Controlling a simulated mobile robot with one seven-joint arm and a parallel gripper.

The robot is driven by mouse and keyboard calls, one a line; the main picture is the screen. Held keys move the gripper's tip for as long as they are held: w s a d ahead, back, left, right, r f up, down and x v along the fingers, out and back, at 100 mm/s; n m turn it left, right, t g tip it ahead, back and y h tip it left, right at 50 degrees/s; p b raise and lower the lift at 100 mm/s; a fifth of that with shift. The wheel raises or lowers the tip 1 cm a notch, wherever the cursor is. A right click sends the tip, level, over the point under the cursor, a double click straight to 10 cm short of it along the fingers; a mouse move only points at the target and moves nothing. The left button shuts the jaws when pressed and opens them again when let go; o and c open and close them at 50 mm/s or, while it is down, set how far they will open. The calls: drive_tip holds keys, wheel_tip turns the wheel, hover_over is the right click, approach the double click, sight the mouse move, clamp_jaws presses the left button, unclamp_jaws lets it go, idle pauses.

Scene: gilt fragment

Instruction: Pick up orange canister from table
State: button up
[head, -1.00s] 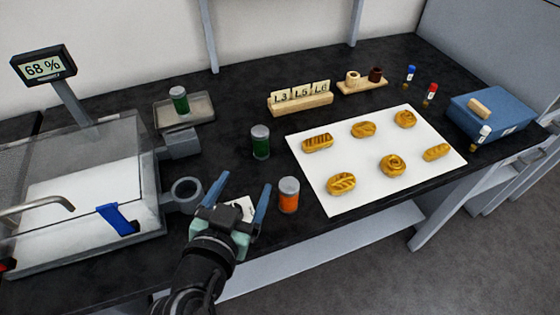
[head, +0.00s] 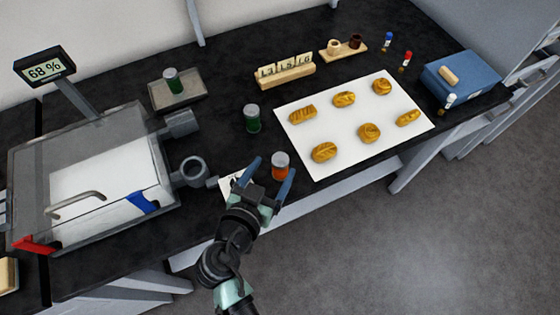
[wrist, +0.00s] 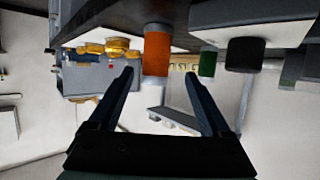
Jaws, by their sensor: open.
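The orange canister (head: 279,167) stands upright on the dark table (head: 222,95), near its front edge, with a grey lid. My gripper (head: 268,172) is open, and its blue fingers reach toward the canister from the front. In the head view one finger is at the canister's left and the other at its lower right. In the wrist view, which is upside down, the canister (wrist: 157,52) shows between and beyond the fingertips (wrist: 158,74). I cannot tell from these views whether either finger touches it.
A green canister (head: 252,119) stands behind the orange one; another (head: 173,81) stands on a grey tray (head: 190,99). A white sheet (head: 342,113) with several pastries lies to the right. A glass-sided box (head: 27,167) and a grey ring (head: 194,169) are left.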

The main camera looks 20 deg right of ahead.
sight(285, 155)
drive_tip(key=shift+s+d+p+x, duration=0.1)
drive_tip(key=shift+p+x, duration=0.3)
drive_tip(key=shift+x, duration=1.35)
drive_tip(key=shift+s+d+p+x, duration=0.15)
drive_tip(key=shift+p+x, duration=0.2)
drive_tip(key=shift+x, duration=1.4)
drive_tip(key=shift+r, duration=0.1)
clamp_jaws()
